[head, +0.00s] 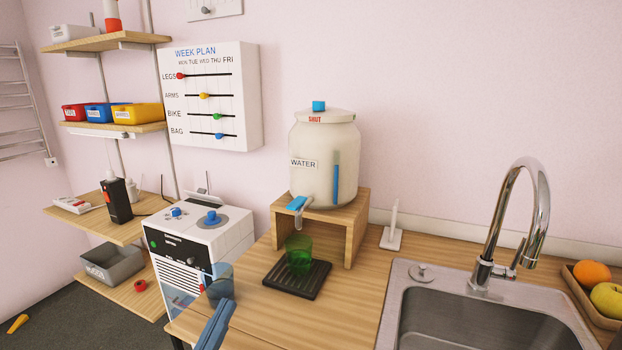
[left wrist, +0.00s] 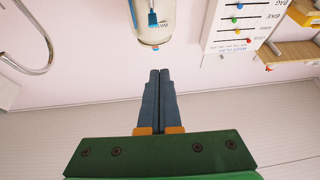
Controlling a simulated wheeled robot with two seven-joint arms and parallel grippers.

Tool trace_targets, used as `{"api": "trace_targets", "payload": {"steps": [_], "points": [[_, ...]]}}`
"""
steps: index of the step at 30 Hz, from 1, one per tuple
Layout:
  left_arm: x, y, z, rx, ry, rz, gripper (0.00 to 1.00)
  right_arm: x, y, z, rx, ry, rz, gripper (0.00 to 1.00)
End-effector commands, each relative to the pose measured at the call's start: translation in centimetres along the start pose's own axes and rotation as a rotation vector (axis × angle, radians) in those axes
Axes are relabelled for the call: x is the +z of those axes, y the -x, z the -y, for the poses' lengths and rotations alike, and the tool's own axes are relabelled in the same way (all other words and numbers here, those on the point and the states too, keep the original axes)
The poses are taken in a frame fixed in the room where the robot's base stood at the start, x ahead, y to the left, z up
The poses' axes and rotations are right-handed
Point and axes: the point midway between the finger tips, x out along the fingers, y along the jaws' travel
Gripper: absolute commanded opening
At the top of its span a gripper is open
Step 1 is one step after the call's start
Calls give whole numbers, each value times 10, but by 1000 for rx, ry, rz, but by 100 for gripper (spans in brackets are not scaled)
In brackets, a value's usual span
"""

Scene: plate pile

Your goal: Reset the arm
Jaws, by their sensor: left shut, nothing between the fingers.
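My left gripper (head: 215,325) shows at the bottom of the head view, with blue fingers rising above the near left edge of the wooden counter. In the left wrist view the two blue fingers (left wrist: 160,72) lie together, shut, with nothing between them. The green gripper body fills the bottom of that view. The fingers are apart from the water jar (head: 323,160), which stands on a wooden stand. My right gripper is in neither view.
A green cup (head: 299,253) stands on a black drip tray (head: 297,289) below the jar's tap. A bluish see-through cup (head: 219,283) stands close beyond my left fingers. The sink (head: 480,320) and faucet (head: 520,210) are at right. A white machine (head: 200,240) stands left of the counter.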

Motion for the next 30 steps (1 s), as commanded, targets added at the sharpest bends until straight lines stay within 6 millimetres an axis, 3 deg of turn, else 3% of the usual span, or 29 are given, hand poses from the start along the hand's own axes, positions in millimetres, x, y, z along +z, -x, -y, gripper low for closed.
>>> {"api": "trace_targets", "payload": {"steps": [7,14,21,25,29,30], "points": [[56,23,0,-65,-8,301,0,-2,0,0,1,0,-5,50],[118,81,-4,-132,-19,710,0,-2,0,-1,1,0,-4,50],[158,181,-14,-183,-14,1197,0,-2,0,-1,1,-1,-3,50],[161,240,-24,-197,0,1449,0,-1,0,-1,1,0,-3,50],[151,296,-36,-203,21,1685,0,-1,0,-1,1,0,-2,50],[162,303,-36,-201,23,1710,0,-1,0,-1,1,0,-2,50]]}}
